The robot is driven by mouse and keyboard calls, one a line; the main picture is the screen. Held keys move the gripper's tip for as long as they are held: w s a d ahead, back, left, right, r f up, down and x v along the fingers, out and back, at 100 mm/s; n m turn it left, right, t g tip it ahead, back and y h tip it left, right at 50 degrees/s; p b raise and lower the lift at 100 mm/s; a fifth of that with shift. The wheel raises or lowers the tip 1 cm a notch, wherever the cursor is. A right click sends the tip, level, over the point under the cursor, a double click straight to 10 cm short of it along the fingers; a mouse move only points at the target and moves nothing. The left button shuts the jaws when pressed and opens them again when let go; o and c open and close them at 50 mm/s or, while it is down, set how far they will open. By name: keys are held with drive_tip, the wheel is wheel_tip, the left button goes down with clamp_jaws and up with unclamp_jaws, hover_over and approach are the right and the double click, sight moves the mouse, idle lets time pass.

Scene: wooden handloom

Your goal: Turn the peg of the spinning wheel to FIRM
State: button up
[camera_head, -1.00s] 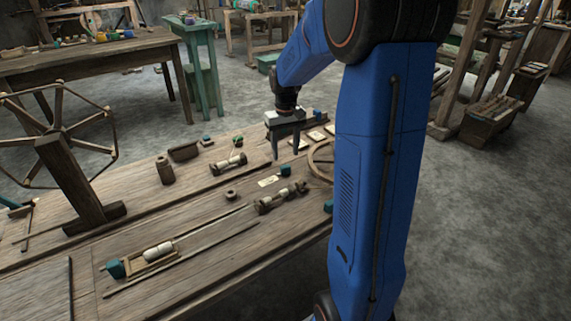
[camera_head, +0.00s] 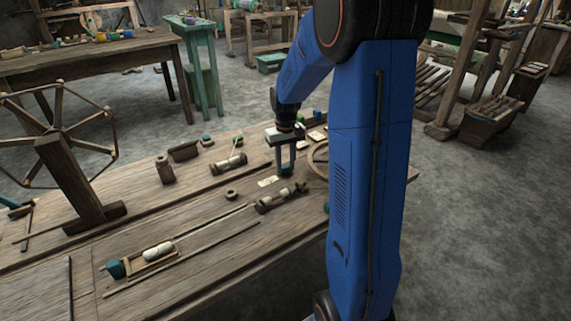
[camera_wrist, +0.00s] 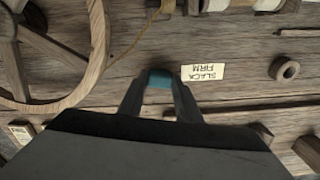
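The teal peg (camera_wrist: 160,78) stands upright between my gripper's fingertips in the wrist view; its lower part is hidden. My gripper (camera_wrist: 159,88) has its fingers closed in against both sides of the peg. In the head view my gripper (camera_head: 285,170) points down at the bench, with the teal peg (camera_head: 287,171) low between its fingers. A cream label (camera_wrist: 203,72) reading SLACK and FIRM, upside down in the wrist view, lies right of the peg; it also shows in the head view (camera_head: 268,181). Which word the peg points to cannot be told.
A wooden wheel (camera_wrist: 98,70) lies close left of my gripper in the wrist view. A ring (camera_wrist: 284,68) lies to the right.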

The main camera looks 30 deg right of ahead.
sight(285, 166)
drive_tip(key=shift+n, duration=3.1)
drive_tip(key=o, duration=1)
drive_tip(key=shift+o, duration=0.2)
drive_tip(key=shift+r, duration=0.1)
wheel_tip(285, 166, up, 17)
drive_tip(key=shift+r, duration=0.1)
